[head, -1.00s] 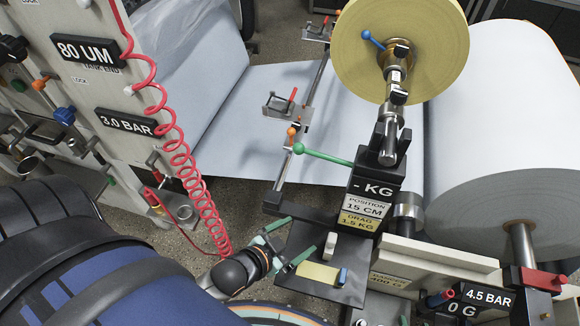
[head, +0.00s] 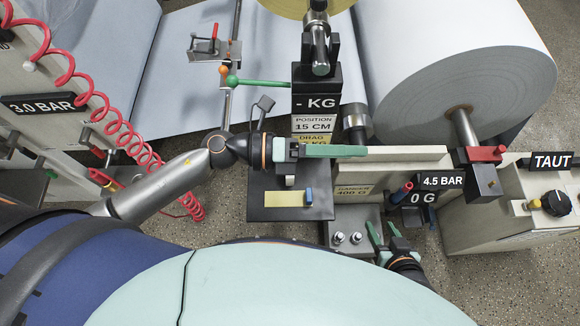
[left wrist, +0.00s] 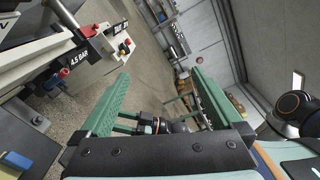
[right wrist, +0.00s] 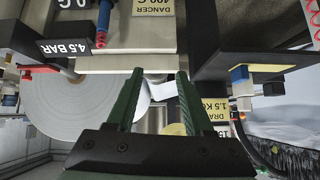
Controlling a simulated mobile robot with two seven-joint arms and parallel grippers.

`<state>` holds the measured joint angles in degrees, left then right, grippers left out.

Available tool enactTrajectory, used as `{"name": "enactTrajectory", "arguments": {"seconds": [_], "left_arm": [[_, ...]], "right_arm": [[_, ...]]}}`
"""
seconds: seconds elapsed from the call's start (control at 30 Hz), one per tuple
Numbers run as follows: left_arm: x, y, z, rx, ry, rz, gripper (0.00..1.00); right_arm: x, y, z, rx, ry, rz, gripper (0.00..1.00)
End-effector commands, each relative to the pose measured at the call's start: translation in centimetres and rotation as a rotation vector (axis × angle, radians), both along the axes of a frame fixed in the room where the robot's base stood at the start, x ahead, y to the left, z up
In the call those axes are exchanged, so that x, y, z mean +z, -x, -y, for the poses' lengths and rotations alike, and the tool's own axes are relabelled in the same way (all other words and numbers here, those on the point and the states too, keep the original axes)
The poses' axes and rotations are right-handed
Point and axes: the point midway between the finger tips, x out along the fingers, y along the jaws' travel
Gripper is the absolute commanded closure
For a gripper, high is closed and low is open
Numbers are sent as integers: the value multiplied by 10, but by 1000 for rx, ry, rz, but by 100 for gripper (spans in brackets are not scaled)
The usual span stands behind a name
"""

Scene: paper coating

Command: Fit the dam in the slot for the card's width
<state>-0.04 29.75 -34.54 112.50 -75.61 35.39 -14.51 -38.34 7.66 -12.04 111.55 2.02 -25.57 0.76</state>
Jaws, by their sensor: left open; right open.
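My left gripper (head: 330,151) is open and empty. It points right across the front of the post, below the card reading "POSITION 15 CM" (head: 313,125); its fingers are apart in the left wrist view (left wrist: 160,75). My right gripper (head: 389,228) is open and empty below the "0 G" display, and also shows in the right wrist view (right wrist: 159,75).
A large white paper roll (head: 450,70) stands at the back right. A red lever on a small bracket (head: 205,46) is at the back left. A red coiled hose (head: 112,135) hangs at left. A "TAUT" control box (head: 510,200) stands at right.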

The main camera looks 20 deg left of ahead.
Motion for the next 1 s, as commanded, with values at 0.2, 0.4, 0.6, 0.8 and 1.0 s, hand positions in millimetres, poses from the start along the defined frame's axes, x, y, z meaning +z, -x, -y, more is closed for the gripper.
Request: {"name": "enactTrajectory", "arguments": {"seconds": [0.2,0.4,0.6,0.8,1.0], "left_arm": [[-77,17,-40,-405,-624,454,0],[-117,-8,-115,-609,-1065,636,0],[-128,-22,-146,-670,-1229,676,0],[-160,-25,-134,-672,-1232,673,0],[-187,-29,-123,-670,-1231,674,0]], "right_arm": [[1,-6,-2,3,-2,11,48],[3,-10,-2,4,-5,21,48],[2,-10,-3,6,-4,20,48],[-1,-8,-4,7,-5,16,48],[-3,-8,-5,10,-6,14,48]]}}
